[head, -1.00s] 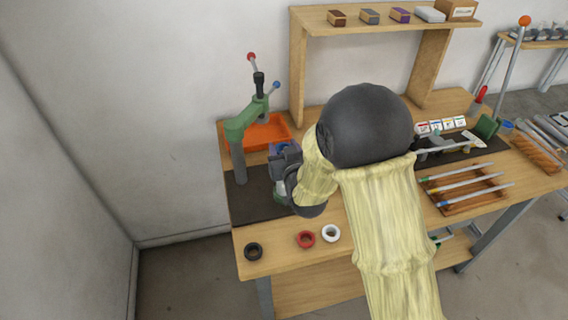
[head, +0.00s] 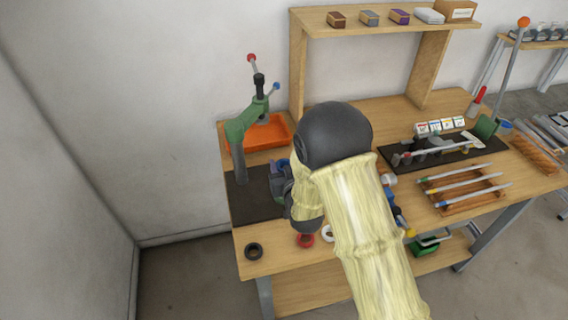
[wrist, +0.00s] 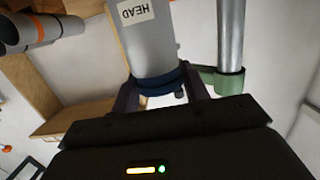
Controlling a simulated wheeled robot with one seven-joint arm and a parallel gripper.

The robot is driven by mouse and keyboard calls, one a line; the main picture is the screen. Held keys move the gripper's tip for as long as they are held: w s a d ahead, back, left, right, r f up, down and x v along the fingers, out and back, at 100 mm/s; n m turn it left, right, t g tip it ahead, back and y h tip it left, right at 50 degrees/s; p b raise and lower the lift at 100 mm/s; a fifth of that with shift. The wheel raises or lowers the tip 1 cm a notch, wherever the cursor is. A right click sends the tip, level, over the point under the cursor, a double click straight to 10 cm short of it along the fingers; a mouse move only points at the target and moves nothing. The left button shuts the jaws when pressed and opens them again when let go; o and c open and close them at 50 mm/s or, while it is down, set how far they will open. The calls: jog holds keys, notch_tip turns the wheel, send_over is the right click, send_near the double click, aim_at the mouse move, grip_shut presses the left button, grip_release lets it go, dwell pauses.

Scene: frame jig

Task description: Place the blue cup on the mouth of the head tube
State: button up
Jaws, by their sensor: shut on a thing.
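The head tube (wrist: 150,40) is a grey cylinder with a HEAD label that reads upside down in the wrist view. The blue cup (wrist: 158,80) is a dark blue ring at the tube's near end, between the fingers of my gripper (wrist: 163,92). My gripper is shut on the cup. The cup lines up with the tube end, but I cannot tell whether it is seated or only close. In the head view my gripper (head: 281,186) is over the dark mat, and my arm hides most of the tube and cup.
A green press (head: 243,127) stands left of my gripper, before an orange tray (head: 268,133). A metal post (wrist: 231,35) with a green collar is close beside the tube. Black (head: 253,251), red (head: 305,241) and white (head: 327,233) rings lie at the bench front.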

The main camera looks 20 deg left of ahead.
jog(key=o, duration=1)
jog(key=shift+s+d, duration=0.25)
jog(key=shift+d, duration=0.1)
jog(key=p+v, duration=0.4)
jog(key=v, duration=0.7)
jog(key=shift+s+a+r, duration=0.1)
jog(key=shift+s+r, duration=0.05)
jog(key=shift+s, duration=0.05)
